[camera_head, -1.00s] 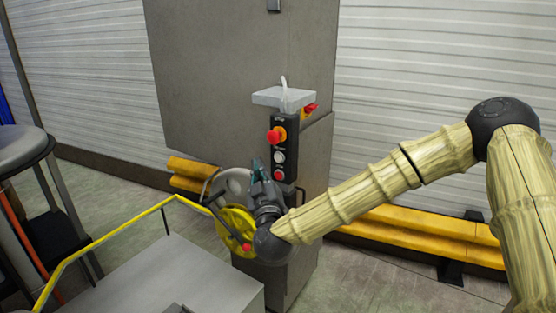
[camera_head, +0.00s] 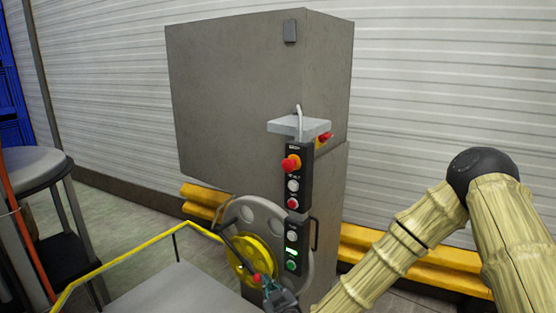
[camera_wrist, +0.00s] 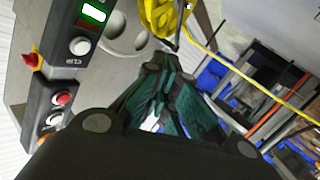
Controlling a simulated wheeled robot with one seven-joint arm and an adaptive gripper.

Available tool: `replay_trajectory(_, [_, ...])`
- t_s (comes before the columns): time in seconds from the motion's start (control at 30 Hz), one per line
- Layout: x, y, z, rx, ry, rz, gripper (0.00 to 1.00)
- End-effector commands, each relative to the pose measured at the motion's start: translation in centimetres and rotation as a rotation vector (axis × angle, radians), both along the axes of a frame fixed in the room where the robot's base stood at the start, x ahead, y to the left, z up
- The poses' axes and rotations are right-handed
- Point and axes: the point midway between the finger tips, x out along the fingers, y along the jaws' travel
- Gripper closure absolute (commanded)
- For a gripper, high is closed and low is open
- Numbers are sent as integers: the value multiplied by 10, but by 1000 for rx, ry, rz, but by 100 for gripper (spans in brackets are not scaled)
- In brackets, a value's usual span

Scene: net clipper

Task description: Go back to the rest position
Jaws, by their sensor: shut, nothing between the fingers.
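My gripper (camera_head: 274,290) is low in the head view, in front of the grey machine cabinet (camera_head: 235,95) and just below the control box (camera_head: 297,178). In the wrist view my gripper (camera_wrist: 160,108) has its dark green fingers together, with nothing held between them. The control box carries a red emergency button (camera_head: 291,163), other buttons and a lit green indicator (camera_head: 291,251). It also shows at the left of the wrist view. A yellow wheel (camera_head: 250,262) on a grey disc is left of the control box. My forearm hides part of the lower right.
A yellow rail (camera_head: 120,259) edges a grey platform (camera_head: 165,290) at the lower left. A grey round-topped stand (camera_head: 30,160) is at the far left. A yellow barrier (camera_head: 385,258) runs along the wall behind my arm. Open floor lies between stand and cabinet.

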Motion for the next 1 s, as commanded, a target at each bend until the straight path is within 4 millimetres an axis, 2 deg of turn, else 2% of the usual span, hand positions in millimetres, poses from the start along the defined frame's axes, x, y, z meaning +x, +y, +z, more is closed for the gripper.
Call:
replay_trajectory(0.03, [-15, -2, -28, 2, 62, 15, 100])
replay_trajectory(0.2, [-66, -19, -110, 22, 291, 33, 100])
replay_trajectory(0.37, [-122, -45, -180, 34, 511, 14, 100])
replay_trajectory(0.5, [-176, -75, -232, 39, 707, -33, 100])
replay_trajectory(0.7, [-260, -129, -291, 35, 982, -154, 100])
replay_trajectory(0.8, [-303, -160, -311, 27, 1113, -242, 100])
replay_trajectory(1.0, [-377, -218, -332, 5, 1316, -434, 100])
